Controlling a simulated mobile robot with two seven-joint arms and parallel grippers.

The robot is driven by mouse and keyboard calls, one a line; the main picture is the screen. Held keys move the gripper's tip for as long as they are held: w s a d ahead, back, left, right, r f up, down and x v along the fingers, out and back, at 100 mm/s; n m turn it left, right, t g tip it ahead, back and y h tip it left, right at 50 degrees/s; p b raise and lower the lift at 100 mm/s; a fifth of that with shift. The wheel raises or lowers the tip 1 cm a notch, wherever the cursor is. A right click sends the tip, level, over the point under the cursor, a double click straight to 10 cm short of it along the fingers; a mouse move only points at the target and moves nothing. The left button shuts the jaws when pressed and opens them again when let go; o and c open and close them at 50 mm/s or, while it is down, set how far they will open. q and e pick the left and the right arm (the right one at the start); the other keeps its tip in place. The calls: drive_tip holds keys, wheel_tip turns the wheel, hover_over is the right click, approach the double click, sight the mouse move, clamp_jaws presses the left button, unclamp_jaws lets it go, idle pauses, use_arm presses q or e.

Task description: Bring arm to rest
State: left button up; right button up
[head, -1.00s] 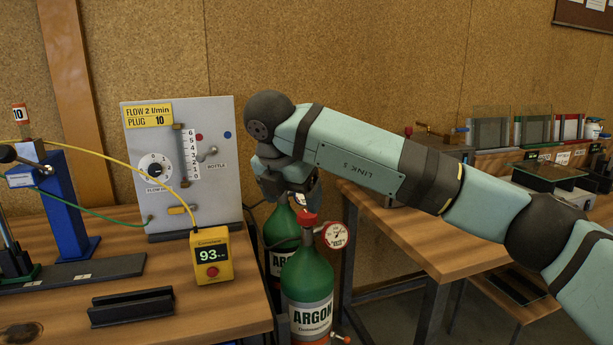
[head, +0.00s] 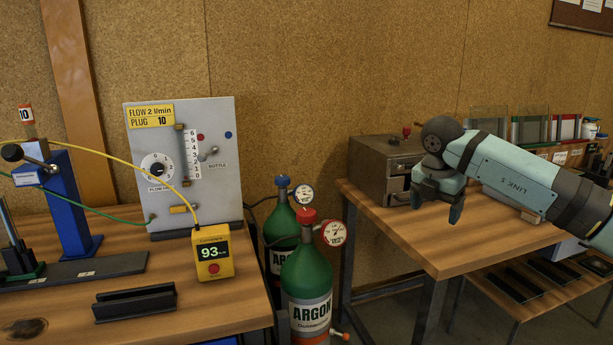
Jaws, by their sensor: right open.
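My right arm (head: 505,172) comes in from the right edge over the right-hand wooden table. Its gripper (head: 437,212) points down above the left part of that table, in front of a grey metal box. The gripper is open, and I see nothing between its fingers. It is apart from the argon bottles to its left. My left arm and gripper do not show.
Two green argon bottles (head: 307,278) with gauges stand between the tables. The left table (head: 220,318) holds a flow panel (head: 222,128), a yellow meter (head: 212,254) and a blue stand (head: 67,215). The grey box (head: 377,170) stands on the right table (head: 400,235).

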drive_tip(key=s+a+f+n+g+y, duration=0.1)
drive_tip(key=s+a+f+n+y, duration=0.2)
drive_tip(key=s+a+f+y, duration=1.5)
drive_tip(key=s+d+f+m+t+h, duration=0.9)
drive_tip(key=s+d+f+m+h, duration=0.3)
drive_tip(key=s+d+f+m, duration=0.85)
drive_tip(key=a+r+m+t, duration=0.15)
drive_tip(key=a+m, duration=0.45)
drive_tip(key=a, duration=0.6)
use_arm(q)
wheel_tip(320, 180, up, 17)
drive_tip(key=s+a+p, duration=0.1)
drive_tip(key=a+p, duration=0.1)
drive_tip(key=p, duration=2.4)
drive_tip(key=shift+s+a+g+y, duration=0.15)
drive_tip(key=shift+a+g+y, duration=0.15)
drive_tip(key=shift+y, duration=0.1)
use_arm(e)
wheel_tip(320, 180, up, 17)
drive_tip(key=d+h, duration=0.1)
drive_tip(key=shift+s+d+r+g, duration=0.2)
drive_tip(key=shift+s+d+g, duration=0.15)
drive_tip(key=shift+s+d, duration=0.05)
